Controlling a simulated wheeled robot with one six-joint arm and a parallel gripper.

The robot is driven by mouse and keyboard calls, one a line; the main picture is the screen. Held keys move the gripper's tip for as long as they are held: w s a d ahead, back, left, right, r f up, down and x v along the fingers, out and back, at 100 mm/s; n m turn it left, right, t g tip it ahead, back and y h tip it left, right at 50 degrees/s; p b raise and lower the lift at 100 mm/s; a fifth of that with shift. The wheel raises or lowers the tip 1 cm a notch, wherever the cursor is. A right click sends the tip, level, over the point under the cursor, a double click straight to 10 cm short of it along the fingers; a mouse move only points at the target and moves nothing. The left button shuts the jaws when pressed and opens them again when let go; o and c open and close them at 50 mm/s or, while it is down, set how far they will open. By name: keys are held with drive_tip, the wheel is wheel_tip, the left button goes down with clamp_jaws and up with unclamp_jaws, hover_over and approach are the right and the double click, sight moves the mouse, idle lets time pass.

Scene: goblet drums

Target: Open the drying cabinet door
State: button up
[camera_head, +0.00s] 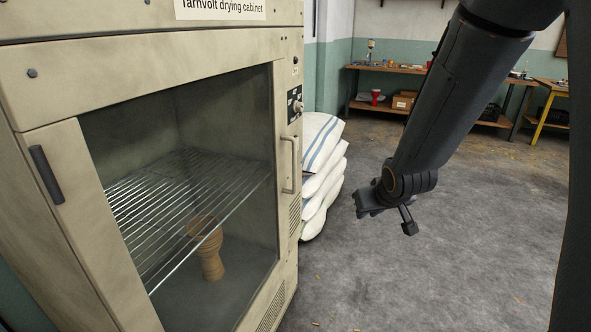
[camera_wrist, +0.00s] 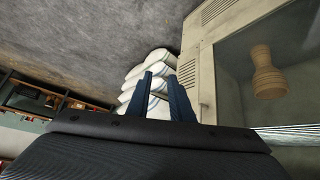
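The drying cabinet (camera_head: 284,70) stands at the left in the head view, with a name label on top. Its door (camera_head: 95,200) has a pale frame around a large glass pane and looks shut. A dark hinge (camera_head: 46,175) is on the door's left edge, and a vertical pale handle (camera_head: 289,165) is on its right edge. My gripper (camera_head: 386,214) hangs to the right of the handle, apart from it, pointing down. In the wrist view my gripper's two dark fingers (camera_wrist: 163,98) are spread with nothing between them. The cabinet's corner (camera_wrist: 200,70) shows to their right.
A wooden goblet drum (camera_head: 211,255) stands inside under a wire rack (camera_head: 165,205). Stacked white sacks (camera_head: 322,175) are beside the cabinet, behind the handle. The grey floor (camera_head: 450,240) is open to the right. Workbenches (camera_head: 435,72) line the far wall.

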drive_tip(key=w+a+n+t+y+b, duration=0.15)
drive_tip(key=w+a+t+y, duration=0.25)
drive_tip(key=w+a, duration=0.6)
drive_tip(key=n+t+y, duration=0.3)
drive_tip(key=n+y, duration=0.1)
drive_tip(key=y, duration=0.2)
approach(295, 167)
drive_tip(key=x, duration=0.3)
drive_tip(key=shift+m, duration=0.35)
drive_tip(key=x, duration=0.7)
drive_tip(key=shift+w+a+f, duration=0.1)
drive_tip(key=shift+w+a, duration=0.05)
drive_tip(key=shift+w, duration=0.2)
drive_tip(key=shift+c, duration=0.4)
clamp_jaws()
